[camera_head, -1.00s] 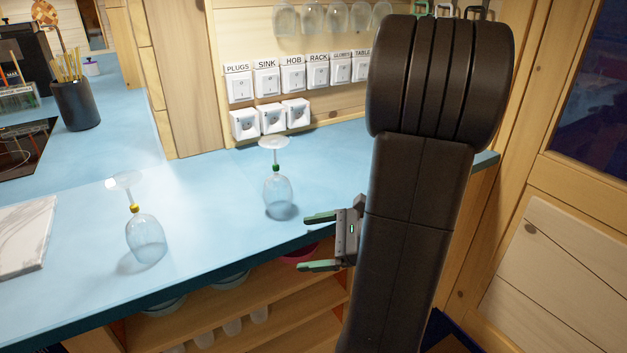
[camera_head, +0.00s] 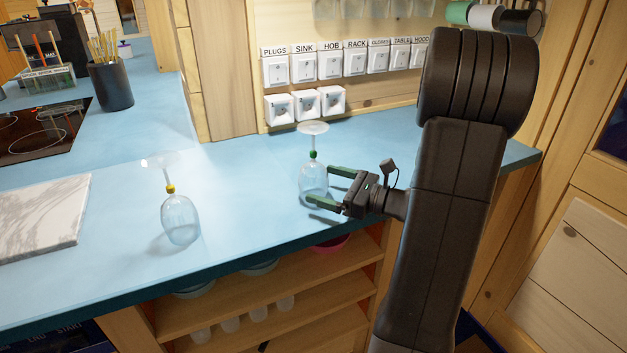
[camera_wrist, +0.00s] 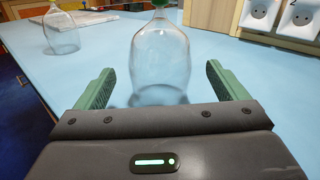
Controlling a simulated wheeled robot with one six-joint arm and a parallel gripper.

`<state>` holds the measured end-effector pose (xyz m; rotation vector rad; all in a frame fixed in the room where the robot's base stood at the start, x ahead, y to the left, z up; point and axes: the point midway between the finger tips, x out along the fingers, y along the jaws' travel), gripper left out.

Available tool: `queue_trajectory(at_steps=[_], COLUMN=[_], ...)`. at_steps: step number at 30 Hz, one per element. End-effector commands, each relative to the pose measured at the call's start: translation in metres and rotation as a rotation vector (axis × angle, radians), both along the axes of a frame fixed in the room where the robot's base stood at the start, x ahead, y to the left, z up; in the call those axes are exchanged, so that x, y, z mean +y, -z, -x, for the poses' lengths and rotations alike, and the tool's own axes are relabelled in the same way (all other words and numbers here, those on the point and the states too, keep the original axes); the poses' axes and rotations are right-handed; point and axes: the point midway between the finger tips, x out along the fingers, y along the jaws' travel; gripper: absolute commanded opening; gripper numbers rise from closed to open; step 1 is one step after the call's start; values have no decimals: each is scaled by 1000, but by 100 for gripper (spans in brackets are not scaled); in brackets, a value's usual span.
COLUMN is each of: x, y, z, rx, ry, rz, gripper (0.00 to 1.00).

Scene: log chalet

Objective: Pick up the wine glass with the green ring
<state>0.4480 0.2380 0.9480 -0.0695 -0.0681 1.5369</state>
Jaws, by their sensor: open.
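The wine glass with the green ring (camera_head: 314,180) stands upside down on the blue counter, its foot up and the green ring on its stem. My gripper (camera_head: 318,186) is open, level with the bowl and just to its right in the head view. In the wrist view the bowl of this glass (camera_wrist: 160,58) is centred ahead, between the lines of the two green fingers, with the foot cut off at the top. I cannot tell if the fingertips reach beside the bowl. A second upside-down glass with a yellow ring (camera_head: 180,218) stands to the left.
The blue counter (camera_head: 110,265) has its front edge just below the glasses. A marble board (camera_head: 40,222) lies at the left. Labelled switches (camera_head: 330,66) and sockets are on the wall behind. Open shelves (camera_head: 260,295) are below the counter.

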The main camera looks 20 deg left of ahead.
Motion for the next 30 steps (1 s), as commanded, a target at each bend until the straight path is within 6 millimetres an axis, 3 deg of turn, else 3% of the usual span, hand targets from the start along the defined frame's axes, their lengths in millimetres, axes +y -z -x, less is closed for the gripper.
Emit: queue_trajectory(at_steps=[12, 21, 27, 30], x=[51, 55, 55, 55], y=[0, 0, 0, 0], z=[-2, -2, -2, -2], rx=[-1, -1, -1, -1], ry=[-1, 0, 0, 0], rz=[0, 1, 1, 0], gripper=[92, 92, 55, 52])
